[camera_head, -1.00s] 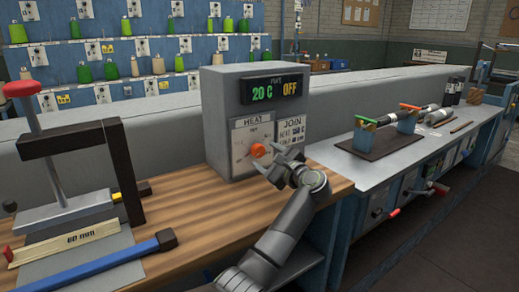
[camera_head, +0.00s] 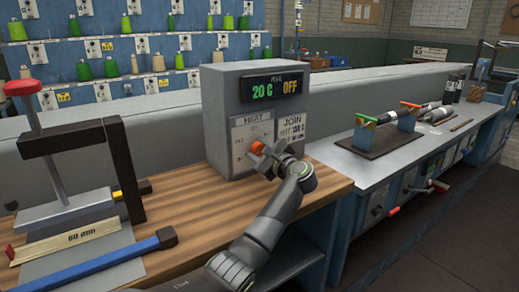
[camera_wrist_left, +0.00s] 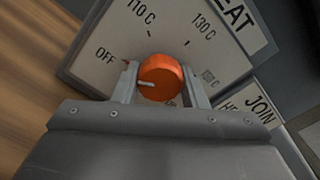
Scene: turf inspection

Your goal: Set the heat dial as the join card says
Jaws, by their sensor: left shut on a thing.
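The orange heat dial (camera_head: 257,147) is on the front of a grey control box (camera_head: 222,105). My left gripper (camera_head: 263,160) is shut on the dial; in the left wrist view its fingers stand on both sides of the orange knob (camera_wrist_left: 161,76). The knob's white line points left, on the OFF side of the scale plate (camera_wrist_left: 100,62). The plate shows OFF, 110 C, 130 C and a partly covered mark at right. The display (camera_head: 273,89) reads 20 C and OFF. The join card (camera_head: 294,127) is partly hidden by the gripper; its heat figure is hard to read.
The box stands on a wooden bench (camera_head: 190,205). A press with a red handle (camera_head: 22,88) and a blue bar (camera_head: 110,262) lie to the left. A metal bench (camera_head: 372,180) with a roller stand (camera_head: 390,135) is at the right. Yarn cones fill the back shelves.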

